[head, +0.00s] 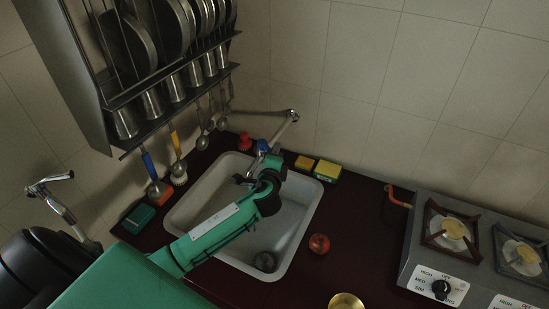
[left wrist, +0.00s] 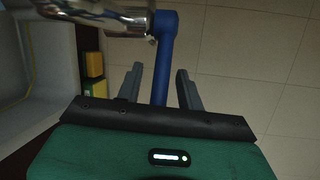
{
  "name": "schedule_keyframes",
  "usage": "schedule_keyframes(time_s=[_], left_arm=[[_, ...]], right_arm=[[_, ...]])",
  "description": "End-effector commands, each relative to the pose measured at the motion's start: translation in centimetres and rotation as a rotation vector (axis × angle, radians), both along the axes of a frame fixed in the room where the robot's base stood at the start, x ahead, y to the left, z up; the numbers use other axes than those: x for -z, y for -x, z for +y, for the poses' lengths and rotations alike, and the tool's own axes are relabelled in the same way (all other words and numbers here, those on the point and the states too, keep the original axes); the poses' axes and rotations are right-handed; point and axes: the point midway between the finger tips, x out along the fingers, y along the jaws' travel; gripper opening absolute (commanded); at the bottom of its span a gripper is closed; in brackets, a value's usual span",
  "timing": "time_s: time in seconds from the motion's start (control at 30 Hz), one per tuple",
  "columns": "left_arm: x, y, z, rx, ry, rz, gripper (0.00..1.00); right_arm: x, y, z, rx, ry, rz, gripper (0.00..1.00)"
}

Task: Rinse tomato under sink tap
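The red tomato (head: 319,243) rests on the dark counter just right of the white sink (head: 300,230). The chrome tap (head: 283,128) stands at the back of the sink; its metal body also shows at the top of the left wrist view (left wrist: 105,18). Its blue handle (head: 262,146) also shows in the left wrist view (left wrist: 163,60). My left gripper (left wrist: 160,70) is open, with one finger on each side of the blue handle and gaps visible on both sides. In the head view its fingertips are hard to make out. My right gripper is not in view.
A red knob (head: 245,141) stands behind the sink. Yellow and green sponges (head: 327,170) lie at its back right. A gas stove (head: 440,287) is at right, a brass bowl (head: 346,301) in front. A utensil and plate rack (head: 170,75) hangs at upper left.

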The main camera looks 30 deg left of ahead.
Motion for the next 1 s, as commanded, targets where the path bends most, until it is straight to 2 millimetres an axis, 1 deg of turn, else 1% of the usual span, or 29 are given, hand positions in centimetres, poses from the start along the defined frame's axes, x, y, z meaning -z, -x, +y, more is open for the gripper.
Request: schedule_keyframes(time_s=[0.13, 0.27, 0.6, 0.7, 0.83, 1.0], left_arm=[[0.1, 0.7, -0.3, 0.000, 0.000, 0.000, 0.38], [0.0, 2.4, -1.0, 0.002, 0.001, 0.000, 0.38], [-0.8, 8.7, -3.5, 0.001, 0.004, 0.001, 0.38], [-1.2, 10.3, -4.1, 0.000, 0.003, 0.001, 0.38], [-1.5, 11.8, -4.7, 0.002, 0.002, 0.001, 0.38], [-1.8, 12.6, -5.0, 0.001, 0.001, 0.001, 0.38]], right_arm=[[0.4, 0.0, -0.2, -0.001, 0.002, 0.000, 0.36], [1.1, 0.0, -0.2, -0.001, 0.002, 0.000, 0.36], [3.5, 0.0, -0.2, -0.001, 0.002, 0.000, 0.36], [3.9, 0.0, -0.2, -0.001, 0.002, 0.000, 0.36], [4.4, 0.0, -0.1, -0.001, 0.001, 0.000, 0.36], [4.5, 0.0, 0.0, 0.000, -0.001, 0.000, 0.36]])
